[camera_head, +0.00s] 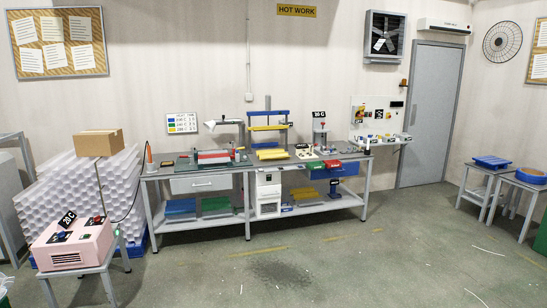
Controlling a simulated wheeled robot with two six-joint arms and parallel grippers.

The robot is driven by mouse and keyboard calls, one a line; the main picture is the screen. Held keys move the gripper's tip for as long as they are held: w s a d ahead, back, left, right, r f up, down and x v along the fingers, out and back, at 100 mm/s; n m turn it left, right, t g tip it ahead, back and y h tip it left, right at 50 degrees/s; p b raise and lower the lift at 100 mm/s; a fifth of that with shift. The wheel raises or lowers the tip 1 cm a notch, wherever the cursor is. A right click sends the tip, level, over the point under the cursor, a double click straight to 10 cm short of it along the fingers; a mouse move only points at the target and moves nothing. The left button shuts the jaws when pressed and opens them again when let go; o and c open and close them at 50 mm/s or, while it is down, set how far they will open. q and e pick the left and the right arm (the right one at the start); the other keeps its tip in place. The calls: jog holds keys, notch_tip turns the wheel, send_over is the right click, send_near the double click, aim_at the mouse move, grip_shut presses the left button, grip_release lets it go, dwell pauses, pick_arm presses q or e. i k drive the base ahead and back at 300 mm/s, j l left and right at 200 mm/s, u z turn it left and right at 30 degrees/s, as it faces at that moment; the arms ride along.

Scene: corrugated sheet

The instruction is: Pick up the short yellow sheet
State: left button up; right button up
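A yellow sheet (272,154) lies on the workbench top, in front of an upright frame with a blue and a yellow bar. More yellow sheets (304,194) lie on the bench's lower shelf, right of the middle. They are small in the picture, and I cannot tell for sure which one is the short one. Neither of my grippers is in view.
The workbench (222,220) stands against the back wall, with blue sheets (180,206) on its lower shelf. A pink machine (75,245) sits on a stand at the left. Small tables (487,172) stand at the right. The floor (330,265) before the bench is open.

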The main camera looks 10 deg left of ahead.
aim_at(273, 155)
jog(key=i+j+u, duration=0.1)
jog(key=i+u, duration=0.4)
jog(key=i, duration=2.8)
jog(key=i+z, duration=0.15)
jog(key=i, duration=0.65)
jog(key=i+j+z, duration=0.15)
jog(key=i, duration=0.6)
jog(key=i+j+z, duration=0.1)
jog(key=i+z, duration=0.3)
jog(key=i+j+z, duration=0.2)
jog(key=z, duration=0.15)
jog(key=i+j+z, duration=0.2)
jog(key=z, duration=0.2)
jog(key=i+j+z, duration=0.2)
jog(key=j+z, duration=0.15)
jog(key=i+j+z, duration=0.2)
jog(key=j, duration=0.2)
jog(key=j+z, duration=0.2)
jog(key=j, duration=0.2)
jog(key=i, duration=0.05)
